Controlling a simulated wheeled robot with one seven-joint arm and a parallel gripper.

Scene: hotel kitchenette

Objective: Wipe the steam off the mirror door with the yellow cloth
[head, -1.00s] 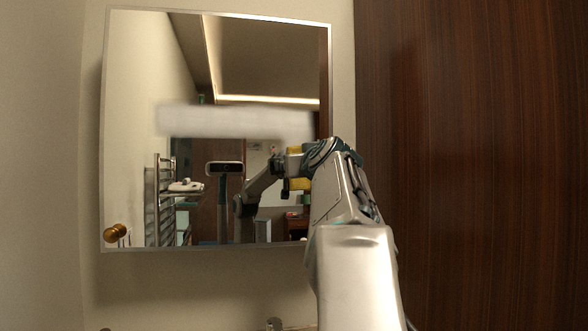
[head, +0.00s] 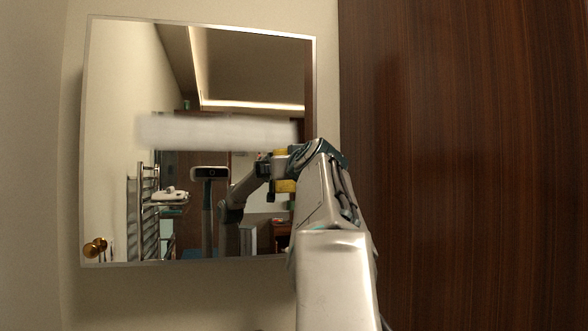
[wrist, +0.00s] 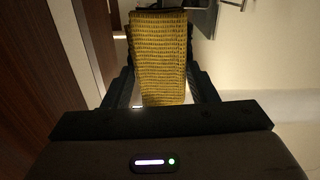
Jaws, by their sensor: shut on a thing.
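The mirror door (head: 250,70) hangs on the wall in the head view. A whitish band of steam (head: 210,131) runs across its middle; the glass above and below it looks clear. My gripper (wrist: 160,88) is shut on the yellow cloth (wrist: 160,50), which hangs between its fingers in the wrist view. In the head view my arm hides the gripper itself. Small yellow patches show beside the arm at the mirror's right side, below the right end of the band. I cannot tell whether the cloth touches the glass.
A round brass knob (head: 95,247) sits at the mirror's lower left corner. A dark wood panel (head: 460,150) fills the right side, close to my arm. The towel rail and white towels show only as reflections. Plain wall is below the mirror.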

